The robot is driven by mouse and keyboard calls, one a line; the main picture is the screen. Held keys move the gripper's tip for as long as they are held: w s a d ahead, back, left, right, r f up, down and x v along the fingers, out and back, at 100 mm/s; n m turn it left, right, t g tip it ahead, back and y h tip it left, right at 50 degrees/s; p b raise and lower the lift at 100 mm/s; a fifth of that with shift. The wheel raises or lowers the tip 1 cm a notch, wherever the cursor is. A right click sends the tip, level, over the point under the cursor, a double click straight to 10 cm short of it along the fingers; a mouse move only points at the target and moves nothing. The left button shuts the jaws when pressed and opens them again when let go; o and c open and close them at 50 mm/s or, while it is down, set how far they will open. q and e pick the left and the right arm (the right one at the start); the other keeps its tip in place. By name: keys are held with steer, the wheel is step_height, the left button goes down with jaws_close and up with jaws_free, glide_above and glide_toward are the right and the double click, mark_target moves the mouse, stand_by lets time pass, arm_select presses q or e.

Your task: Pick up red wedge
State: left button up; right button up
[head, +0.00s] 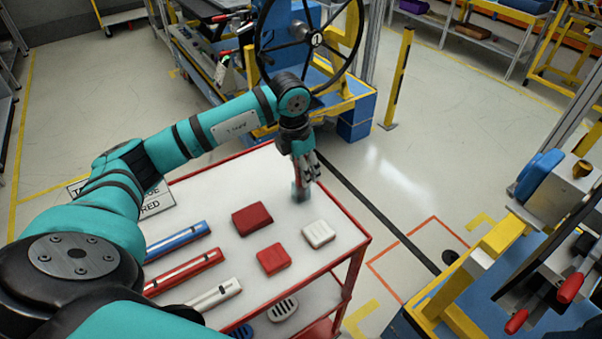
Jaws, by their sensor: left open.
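Two red blocks lie on the white top of a red-framed cart (215,185): a darker red block (252,218) and a brighter red block (273,259) in front of it. I cannot tell for sure which of them is the red wedge. My left gripper (304,187) points down over the cart's far right part, behind and to the right of both red blocks. It is open and touches neither block; its fingertips are small and blurred against the white top. My right gripper is not in view.
A white block (318,233) lies right of the red blocks. A blue bar (176,240), a red bar (184,271) and a white bar (213,295) lie on the left. A large black wheel (317,40) stands behind the cart. Yellow-and-blue equipment (490,250) stands at the right.

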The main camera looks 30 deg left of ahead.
arm_select(q)
jaws_close()
steer(key=shift+r, duration=0.15)
